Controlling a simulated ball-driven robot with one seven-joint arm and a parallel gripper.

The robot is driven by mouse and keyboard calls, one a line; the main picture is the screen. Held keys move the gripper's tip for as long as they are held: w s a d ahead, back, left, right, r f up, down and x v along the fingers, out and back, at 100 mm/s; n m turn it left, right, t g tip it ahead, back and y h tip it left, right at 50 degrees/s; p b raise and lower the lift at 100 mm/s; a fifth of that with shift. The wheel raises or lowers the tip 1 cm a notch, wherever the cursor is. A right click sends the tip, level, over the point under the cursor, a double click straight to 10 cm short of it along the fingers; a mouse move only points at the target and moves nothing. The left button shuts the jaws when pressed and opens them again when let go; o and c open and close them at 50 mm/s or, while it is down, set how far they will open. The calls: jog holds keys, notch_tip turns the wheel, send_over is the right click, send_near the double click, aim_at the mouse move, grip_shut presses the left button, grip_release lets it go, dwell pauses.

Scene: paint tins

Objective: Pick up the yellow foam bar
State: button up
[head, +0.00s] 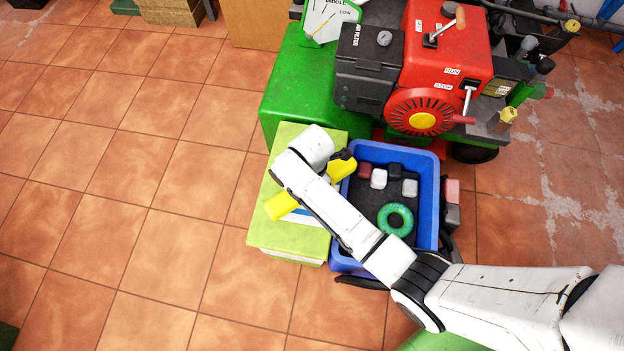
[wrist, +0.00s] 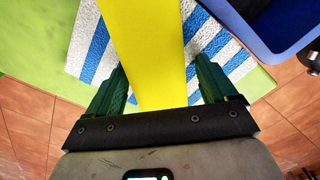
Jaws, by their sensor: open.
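The yellow foam bar (head: 283,205) lies on a blue-and-white striped cloth on top of a lime-green box (head: 290,242). My arm crosses over its middle in the head view and hides that part. In the wrist view the bar (wrist: 143,35) runs lengthwise from the top edge down between my fingers. My gripper (wrist: 161,72) is open, with one green finger on each side of the bar. A gap shows on the right side; the left finger is close to the bar's edge. Whether either finger touches it I cannot tell. The striped cloth (wrist: 92,48) shows on both sides.
A blue crate (head: 428,190) stands right beside the box, holding a green ring (head: 395,219) and several small blocks. A red and green machine (head: 440,50) stands behind them. The tiled floor on the left is clear.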

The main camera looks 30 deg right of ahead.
jog(key=c, duration=1.1)
jog(key=shift+r, duration=0.15)
